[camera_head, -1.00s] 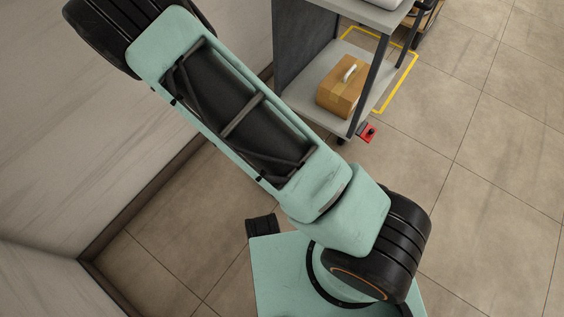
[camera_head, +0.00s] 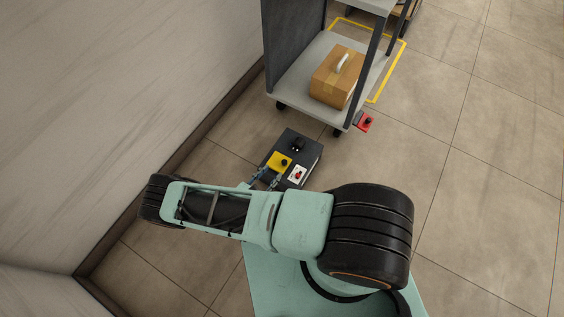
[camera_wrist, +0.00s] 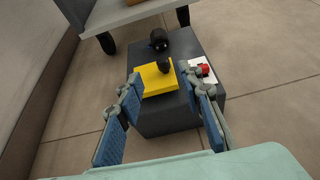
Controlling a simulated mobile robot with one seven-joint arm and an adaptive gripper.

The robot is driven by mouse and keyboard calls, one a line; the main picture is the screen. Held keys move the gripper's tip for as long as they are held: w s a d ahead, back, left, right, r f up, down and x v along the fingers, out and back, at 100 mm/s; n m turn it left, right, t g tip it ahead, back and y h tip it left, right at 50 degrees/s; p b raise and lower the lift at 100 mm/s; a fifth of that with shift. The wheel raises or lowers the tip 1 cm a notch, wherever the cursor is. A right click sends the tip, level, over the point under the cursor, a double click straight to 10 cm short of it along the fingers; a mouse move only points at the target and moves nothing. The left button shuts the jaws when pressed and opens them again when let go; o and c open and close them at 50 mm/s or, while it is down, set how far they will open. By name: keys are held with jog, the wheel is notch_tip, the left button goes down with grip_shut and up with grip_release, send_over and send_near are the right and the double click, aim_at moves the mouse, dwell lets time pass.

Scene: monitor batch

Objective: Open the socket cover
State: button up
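A dark box (camera_head: 306,150) stands on the floor, and it also shows in the wrist view (camera_wrist: 180,113). On its top is a yellow cover (camera_head: 275,160) with a black knob, seen too in the wrist view (camera_wrist: 152,80). I take the yellow piece to be the socket cover; it looks shut, lying flat. My gripper (camera_wrist: 162,88) is open and empty, its two blue-padded fingers apart, reaching toward the near side of the cover. In the head view my gripper (camera_head: 268,178) is at the box's near left edge. Contact cannot be told.
A white plate with a red button (camera_wrist: 203,71) sits right of the cover, close to the right finger. A black round knob (camera_wrist: 159,39) is behind it. A grey cart (camera_head: 292,88) carrying a cardboard box (camera_head: 335,78) stands beyond. A wall (camera_head: 120,90) is on the left.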

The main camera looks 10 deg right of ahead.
aim_at(284, 162)
jog(key=b+x, duration=0.1)
jog(key=x, duration=0.2)
jog(key=b+x, duration=0.1)
jog(key=x, duration=0.3)
jog(key=b+x, duration=0.1)
jog(key=x, duration=0.3)
jog(key=shift+s+f, duration=0.15)
jog(key=shift+f, duration=0.1)
grip_shut()
